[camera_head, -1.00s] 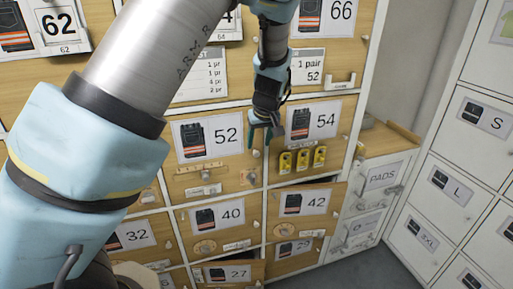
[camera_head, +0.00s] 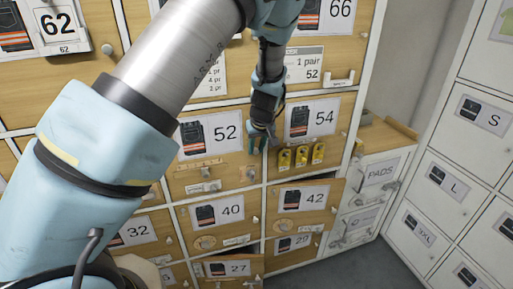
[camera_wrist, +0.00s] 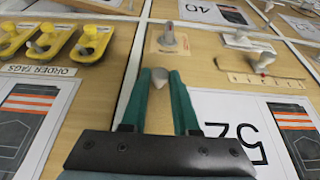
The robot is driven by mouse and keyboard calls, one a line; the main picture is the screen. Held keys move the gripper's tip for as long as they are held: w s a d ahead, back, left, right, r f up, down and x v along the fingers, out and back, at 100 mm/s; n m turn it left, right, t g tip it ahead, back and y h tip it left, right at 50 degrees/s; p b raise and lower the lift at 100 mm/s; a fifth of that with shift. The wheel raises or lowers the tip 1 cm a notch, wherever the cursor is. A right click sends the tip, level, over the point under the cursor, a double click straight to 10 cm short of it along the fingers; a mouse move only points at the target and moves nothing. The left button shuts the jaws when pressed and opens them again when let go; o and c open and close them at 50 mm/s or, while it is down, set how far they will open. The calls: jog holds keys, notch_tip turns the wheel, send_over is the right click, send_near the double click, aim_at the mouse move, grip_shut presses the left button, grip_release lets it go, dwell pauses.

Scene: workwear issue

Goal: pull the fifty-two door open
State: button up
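The fifty-two door (camera_head: 228,163) is a wooden locker door with a "52" label, low in the middle of the head view. It looks closed. Its label also shows upside down at the right of the wrist view (camera_wrist: 245,130). My gripper (camera_head: 263,143) is at the upper right edge of this door, beside the white divider. In the wrist view its two teal fingers (camera_wrist: 163,88) stand apart, one on each side of a small grey knob (camera_wrist: 159,77). I cannot tell whether they touch the knob. In the head view my gripper hides the knob.
The fifty-four door (camera_head: 322,140) is just right, with several yellow order tags (camera_head: 301,156) close to my gripper. White lockers (camera_head: 455,170) stand at right.

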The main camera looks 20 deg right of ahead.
grip_shut()
dwell(0.9)
